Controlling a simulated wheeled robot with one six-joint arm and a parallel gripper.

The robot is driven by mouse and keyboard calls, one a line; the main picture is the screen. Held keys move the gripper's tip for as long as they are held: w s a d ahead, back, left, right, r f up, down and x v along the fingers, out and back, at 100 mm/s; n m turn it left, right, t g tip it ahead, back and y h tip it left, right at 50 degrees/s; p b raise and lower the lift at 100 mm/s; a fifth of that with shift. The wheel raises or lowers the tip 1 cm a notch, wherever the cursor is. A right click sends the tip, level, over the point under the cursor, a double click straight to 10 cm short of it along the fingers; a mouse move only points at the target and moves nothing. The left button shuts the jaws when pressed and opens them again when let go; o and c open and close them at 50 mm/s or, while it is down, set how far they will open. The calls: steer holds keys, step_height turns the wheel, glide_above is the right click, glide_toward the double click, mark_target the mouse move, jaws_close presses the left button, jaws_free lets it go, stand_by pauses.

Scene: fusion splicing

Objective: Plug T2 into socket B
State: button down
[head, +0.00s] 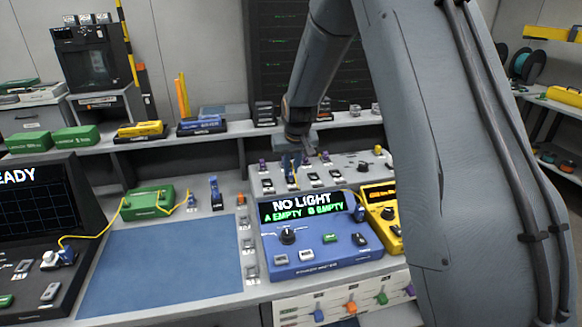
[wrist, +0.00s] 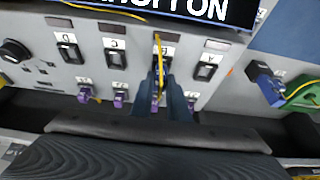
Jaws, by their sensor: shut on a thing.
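My gripper (head: 292,162) is at the grey panel (head: 335,172) behind the blue meter. In the wrist view my gripper (wrist: 161,98) is shut on a slim dark plug (wrist: 158,72) with a yellow strip or cable above it. The plug is at the panel's row of black sockets, between one socket (wrist: 116,52) and another (wrist: 206,68). Whether it is seated cannot be told. I cannot read the T2 tag or tell which socket is B. The blue meter (head: 322,257) reads "NO LIGHT, A EMPTY, B EMPTY".
Purple-ended pieces (wrist: 84,92) line the panel edge close to my fingers. A yellow device (head: 384,213) stands right of the meter. A green box (head: 148,203) with yellow cable stands left. The blue mat (head: 160,265) is clear. A black screen unit (head: 40,230) is far left.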

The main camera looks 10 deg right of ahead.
steer(key=shift+f, duration=0.35)
steer(key=c, duration=1.6)
jaws_free()
steer(key=shift+r, duration=0.2)
steer(key=shift+b+v, duration=1)
steer(key=shift+v, duration=2.8)
steer(key=s+f+g, duration=0.1)
steer(key=s+f, duration=0.1)
steer(key=s, duration=0.8)
steer(key=s+f+g, duration=0.1)
steer(key=s+f, duration=0.1)
steer(key=s, duration=0.9)
steer(key=s+f+g, duration=0.1)
steer(key=s+f, duration=0.1)
steer(key=s, duration=0.9)
steer(key=shift+f+g, duration=0.1)
steer(key=shift+g, duration=0.2)
